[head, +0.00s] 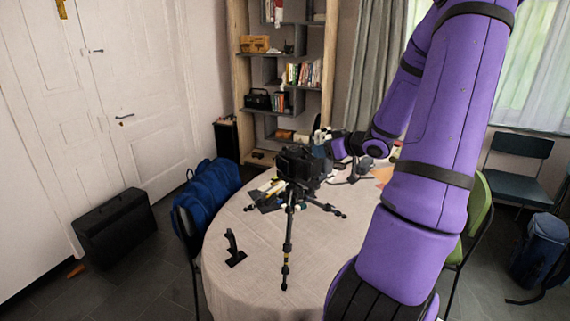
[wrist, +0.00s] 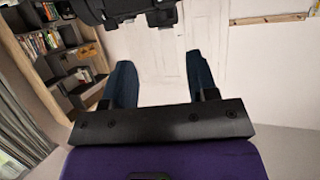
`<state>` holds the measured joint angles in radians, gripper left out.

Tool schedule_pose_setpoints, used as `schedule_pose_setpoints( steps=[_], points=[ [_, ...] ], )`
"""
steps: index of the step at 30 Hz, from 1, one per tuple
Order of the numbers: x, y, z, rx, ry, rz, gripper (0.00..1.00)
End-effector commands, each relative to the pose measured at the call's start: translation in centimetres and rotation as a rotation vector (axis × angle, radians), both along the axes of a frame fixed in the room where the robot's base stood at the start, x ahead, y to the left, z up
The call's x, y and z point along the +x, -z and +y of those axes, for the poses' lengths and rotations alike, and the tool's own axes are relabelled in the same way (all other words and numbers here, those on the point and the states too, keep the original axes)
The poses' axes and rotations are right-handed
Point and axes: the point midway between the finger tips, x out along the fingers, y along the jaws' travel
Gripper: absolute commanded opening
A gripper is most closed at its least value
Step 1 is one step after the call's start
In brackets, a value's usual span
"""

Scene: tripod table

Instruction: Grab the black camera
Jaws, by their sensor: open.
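The black camera (head: 297,163) sits on top of a black tripod (head: 288,235) that stands on the round table. My gripper (head: 323,141) is just behind and right of the camera in the head view, partly hidden by it. In the wrist view, my gripper (wrist: 160,75) shows two dark fingers spread apart with nothing between them. Part of a black object, likely the camera (wrist: 130,10), shows at the top edge of the wrist view, beyond the fingertips. Whether the fingers touch it cannot be told.
The round table (head: 225,265) has a light cloth. A small black stand (head: 234,248) is at its left, and several small items lie behind the tripod. A blue bag (head: 212,187), a black case (head: 115,228) and a bookshelf (head: 328,60) surround it. The table's front is clear.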

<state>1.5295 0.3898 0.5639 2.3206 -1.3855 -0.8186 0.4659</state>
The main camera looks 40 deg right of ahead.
Motion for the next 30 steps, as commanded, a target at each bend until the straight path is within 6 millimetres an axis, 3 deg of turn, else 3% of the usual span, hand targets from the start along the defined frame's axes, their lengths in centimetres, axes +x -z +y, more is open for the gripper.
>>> schedule_pose_setpoints(
  steps=[9, 17, 24, 30],
  points=[
    [3.9, 1.6, 0.3, 0.005, -0.003, -0.004, 0.53],
    [5.5, 2.1, 0.5, 0.002, -0.002, -0.002, 0.53],
    [8.7, 2.8, 0.9, 0.004, -0.003, -0.002, 0.53],
    [10.1, 3.3, 1.0, 0.003, -0.001, -0.002, 0.53]
  ],
)
